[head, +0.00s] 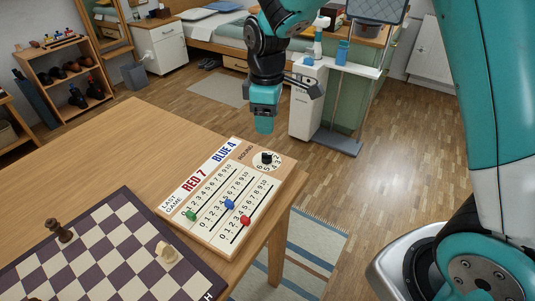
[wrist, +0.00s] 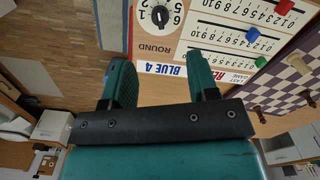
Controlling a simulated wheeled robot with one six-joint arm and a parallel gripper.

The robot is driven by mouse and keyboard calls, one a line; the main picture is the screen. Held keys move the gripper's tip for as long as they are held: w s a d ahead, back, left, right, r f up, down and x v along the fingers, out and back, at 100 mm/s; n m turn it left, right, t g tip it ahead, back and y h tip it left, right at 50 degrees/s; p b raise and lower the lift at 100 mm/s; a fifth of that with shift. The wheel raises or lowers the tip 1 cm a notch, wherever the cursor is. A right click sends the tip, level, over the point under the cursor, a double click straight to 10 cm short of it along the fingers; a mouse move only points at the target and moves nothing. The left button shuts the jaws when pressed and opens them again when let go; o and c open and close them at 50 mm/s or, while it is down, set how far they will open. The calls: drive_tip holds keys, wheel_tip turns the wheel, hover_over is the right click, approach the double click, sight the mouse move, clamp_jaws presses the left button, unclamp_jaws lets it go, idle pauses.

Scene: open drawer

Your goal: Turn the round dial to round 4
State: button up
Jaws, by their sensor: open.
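The scoreboard (head: 205,234) lies on the wooden table near its right corner. Its round dial (head: 267,158) has a black knob on a white disc ringed with numbers, at the board's far end by the word ROUND. In the wrist view the dial (wrist: 160,16) is at the top, partly cut off; I cannot tell surely which number the knob points at. My gripper (head: 264,125) hangs above and beyond the dial end of the board, apart from it. In the wrist view my gripper (wrist: 161,75) is open and empty, its two teal fingers spread.
The board's sliders are green (head: 190,215), blue (head: 229,204) and red (head: 245,221). A chessboard (head: 128,249) with a dark piece (head: 58,231) and a light piece (head: 166,252) lies nearby. Open floor is beyond the table, with a white cabinet (head: 307,101) farther back.

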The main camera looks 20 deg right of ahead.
sight(267, 154)
wheel_tip(267, 154, down, 11)
drive_tip(key=shift+r+b, duration=0.1)
drive_tip(key=shift+b, duration=0.3)
drive_tip(key=c, duration=0.9)
